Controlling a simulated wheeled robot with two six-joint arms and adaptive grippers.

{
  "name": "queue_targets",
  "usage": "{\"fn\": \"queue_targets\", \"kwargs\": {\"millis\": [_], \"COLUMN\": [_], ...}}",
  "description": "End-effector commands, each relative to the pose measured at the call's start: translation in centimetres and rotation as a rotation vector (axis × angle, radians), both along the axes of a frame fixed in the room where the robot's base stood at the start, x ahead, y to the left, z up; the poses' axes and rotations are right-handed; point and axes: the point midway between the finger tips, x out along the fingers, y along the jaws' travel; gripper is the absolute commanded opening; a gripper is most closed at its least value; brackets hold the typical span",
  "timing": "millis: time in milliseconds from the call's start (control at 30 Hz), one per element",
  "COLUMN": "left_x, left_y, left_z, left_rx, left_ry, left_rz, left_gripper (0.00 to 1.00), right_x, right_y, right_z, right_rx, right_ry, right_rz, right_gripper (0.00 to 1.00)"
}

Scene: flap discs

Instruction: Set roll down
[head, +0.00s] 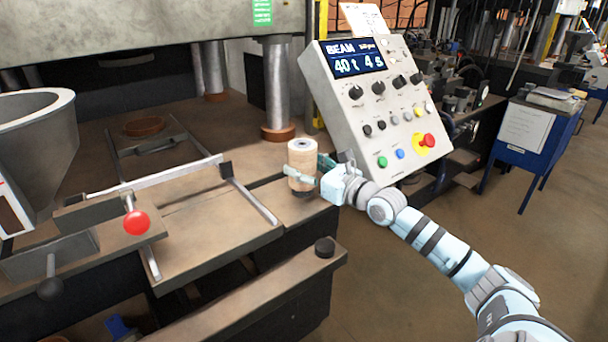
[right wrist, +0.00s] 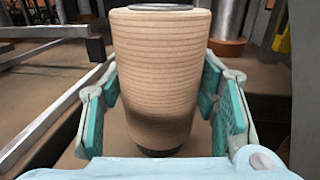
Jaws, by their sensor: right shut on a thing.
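The roll (head: 302,158) is a tan, ridged cylinder with dark ends, standing upright at the right end of the brown machine bench (head: 268,188). My right gripper (head: 302,176) is shut around its lower half. In the right wrist view the roll (right wrist: 158,75) fills the middle, between the teal finger pads of the right gripper (right wrist: 158,115). The roll's dark lower end is close over the brown surface; I cannot tell whether it touches. My left gripper is not in view.
A control panel (head: 375,105) with buttons stands just behind and right of the roll. A metal column (head: 277,90) rises behind it. A metal rail (head: 250,200) and a red knob (head: 137,222) lie to the left. A black knob (head: 324,247) is in front.

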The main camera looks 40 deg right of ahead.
Motion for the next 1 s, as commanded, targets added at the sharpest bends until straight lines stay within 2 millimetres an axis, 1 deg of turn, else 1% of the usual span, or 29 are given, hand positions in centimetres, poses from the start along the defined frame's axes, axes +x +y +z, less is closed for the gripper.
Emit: {"fn": "queue_targets", "kwargs": {"millis": [33, 200, 333, 367, 400, 467, 500, 833, 933, 1000], "left_x": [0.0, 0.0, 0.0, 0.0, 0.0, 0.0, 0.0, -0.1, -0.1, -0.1], "left_y": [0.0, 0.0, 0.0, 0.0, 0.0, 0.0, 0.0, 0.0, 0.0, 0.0], "left_z": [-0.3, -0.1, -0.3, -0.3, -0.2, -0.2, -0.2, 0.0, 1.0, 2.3], "left_rx": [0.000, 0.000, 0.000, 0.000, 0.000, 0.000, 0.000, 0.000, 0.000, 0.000], "left_ry": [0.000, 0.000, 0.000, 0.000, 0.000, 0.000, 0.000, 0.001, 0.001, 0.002], "left_rz": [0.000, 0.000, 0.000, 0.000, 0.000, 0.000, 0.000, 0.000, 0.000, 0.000], "left_gripper": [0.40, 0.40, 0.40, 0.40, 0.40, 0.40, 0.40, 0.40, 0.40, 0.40], "right_x": [0.0, 0.0, 0.0, 0.0, 0.0, 0.0, 0.0, 0.0, -0.5, -1.3], "right_y": [0.0, 0.0, 0.0, 0.0, 0.0, 0.0, 0.0, 0.0, -0.2, -0.3], "right_z": [-0.3, 0.0, -0.3, -0.4, -0.4, -0.4, -0.4, -0.1, 0.1, 0.3], "right_rx": [0.000, -0.001, 0.000, -0.001, -0.001, -0.001, -0.001, -0.002, -0.003, -0.007], "right_ry": [-0.004, -0.004, -0.004, -0.001, -0.001, -0.001, -0.001, -0.001, 0.004, 0.005], "right_rz": [0.000, 0.001, 0.001, 0.001, 0.001, 0.001, 0.001, 0.001, -0.004, -0.005], "right_gripper": [0.09, 0.09, 0.09, 0.56, 0.63, 0.72, 0.75, 0.75, 0.75, 0.75]}}
